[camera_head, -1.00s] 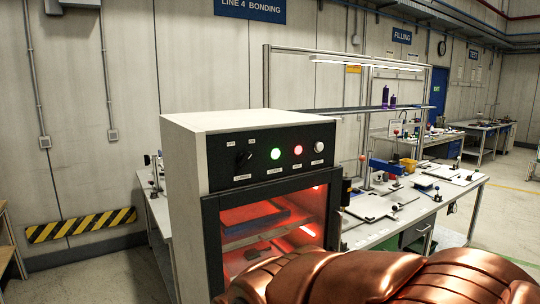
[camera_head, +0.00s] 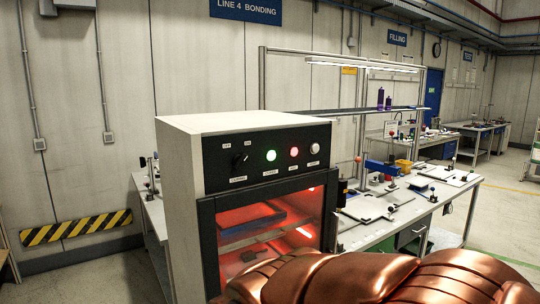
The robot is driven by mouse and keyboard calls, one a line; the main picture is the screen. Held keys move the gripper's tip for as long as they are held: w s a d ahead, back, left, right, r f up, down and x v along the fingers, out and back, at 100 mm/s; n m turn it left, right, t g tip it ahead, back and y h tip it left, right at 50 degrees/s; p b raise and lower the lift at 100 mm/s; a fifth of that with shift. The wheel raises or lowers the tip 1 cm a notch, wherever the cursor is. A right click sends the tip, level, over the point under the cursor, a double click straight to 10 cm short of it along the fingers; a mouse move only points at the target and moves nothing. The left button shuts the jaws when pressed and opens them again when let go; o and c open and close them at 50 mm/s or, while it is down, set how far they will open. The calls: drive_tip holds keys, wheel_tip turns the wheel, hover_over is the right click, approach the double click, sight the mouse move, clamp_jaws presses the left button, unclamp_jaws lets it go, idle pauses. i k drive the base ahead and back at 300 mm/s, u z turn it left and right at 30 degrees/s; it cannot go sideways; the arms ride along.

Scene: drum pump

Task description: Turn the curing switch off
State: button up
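The curing oven (camera_head: 177,190) is a light box with a dark front panel, standing left of the picture's middle. The curing switch (camera_head: 240,161) is a black rotary knob at the panel's left, under small labels that seem to read OFF and ON. I cannot tell surely which way it points. A green light (camera_head: 271,155) and a red light (camera_head: 294,152) glow beside it, with a pale round button (camera_head: 315,148) at the right. The chamber behind the glass (camera_head: 262,243) glows red. My copper-coloured arm crosses the lower right; my gripper is not in view.
A workbench (camera_head: 375,238) with tools and fixtures stands right of the oven. Another bench part (camera_head: 141,190) shows behind its left side. Purple bottles (camera_head: 384,100) stand on the upper shelf. The floor at left (camera_head: 95,277) is clear before a striped wall guard (camera_head: 76,228).

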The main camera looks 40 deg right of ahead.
sight(238, 160)
drive_tip(key=z, duration=0.4)
drive_tip(key=k, duration=0.95)
drive_tip(key=u, duration=0.35)
drive_tip(key=i, duration=0.5)
drive_tip(key=u, duration=0.5)
